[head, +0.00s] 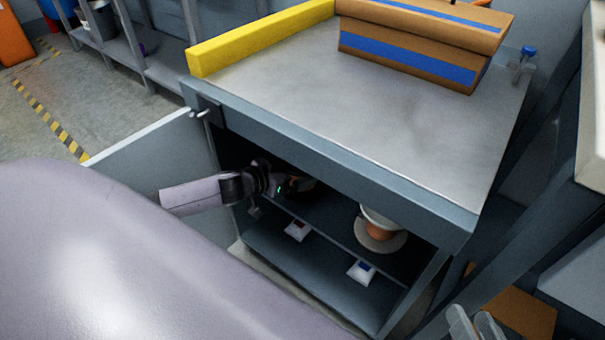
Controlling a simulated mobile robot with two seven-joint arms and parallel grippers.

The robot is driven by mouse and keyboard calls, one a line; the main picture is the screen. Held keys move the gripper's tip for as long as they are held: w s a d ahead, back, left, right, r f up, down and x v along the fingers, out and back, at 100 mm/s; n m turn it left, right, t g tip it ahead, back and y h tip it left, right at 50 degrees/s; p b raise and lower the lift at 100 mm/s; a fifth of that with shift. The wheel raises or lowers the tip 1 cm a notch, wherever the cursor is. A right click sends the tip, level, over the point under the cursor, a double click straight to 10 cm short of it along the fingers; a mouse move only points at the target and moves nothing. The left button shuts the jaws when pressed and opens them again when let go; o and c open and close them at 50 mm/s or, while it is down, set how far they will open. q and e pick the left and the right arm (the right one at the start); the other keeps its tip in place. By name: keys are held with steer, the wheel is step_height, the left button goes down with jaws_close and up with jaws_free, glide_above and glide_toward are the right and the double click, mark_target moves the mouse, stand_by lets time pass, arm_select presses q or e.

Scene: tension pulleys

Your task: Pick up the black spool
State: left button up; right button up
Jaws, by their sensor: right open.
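My right gripper (288,185) is inside the dark open cabinet, above its upper shelf, with its jaws open. A dark round shape with a brown-orange tint (304,184) is just past its tips. It looks like the black spool, but the shadow hides its outline, and I cannot tell whether the fingers touch it or are around it. A white spool with copper-coloured winding (380,229) stands on the same shelf to the right. My left gripper does not show.
The cabinet's top (330,95) and its front edge hang over the gripper. The open door (155,160) is on the left. A brown toolbox (420,35) and yellow bar (260,35) are on top.

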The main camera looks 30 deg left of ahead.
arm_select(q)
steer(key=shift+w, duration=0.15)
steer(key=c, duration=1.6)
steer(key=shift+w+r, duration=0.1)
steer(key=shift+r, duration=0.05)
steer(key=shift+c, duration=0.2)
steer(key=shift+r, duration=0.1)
